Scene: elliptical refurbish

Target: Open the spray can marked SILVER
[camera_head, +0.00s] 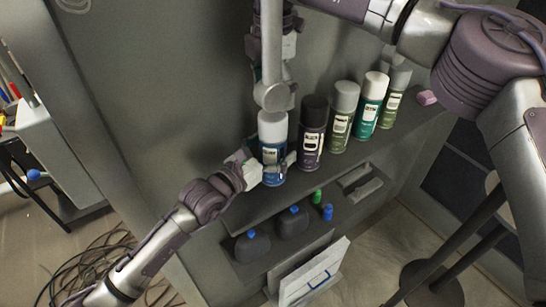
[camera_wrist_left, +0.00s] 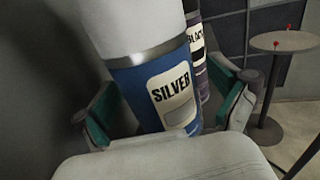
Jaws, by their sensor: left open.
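The spray can marked SILVER (camera_head: 273,128) stands upright at the left end of the shelf, with a blue body and a white cap. In the left wrist view the SILVER can (camera_wrist_left: 168,88) shows its label between my fingers. My left gripper (camera_head: 268,172) is open around the lower body of the can; its green-padded fingers (camera_wrist_left: 170,110) show on both sides of it. Whether the pads touch the can is unclear. The end of a grey arm comes down from above to the white cap, where my right gripper's fingers cannot be made out.
A black-capped can (camera_head: 311,140), a grey-capped can (camera_head: 341,122), a white-capped teal can (camera_head: 369,108) and another green can (camera_head: 393,98) stand in a row to the right. A pink block (camera_head: 427,97) lies beyond them. Dark bottles with blue caps (camera_head: 252,247) sit on the lower shelf.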

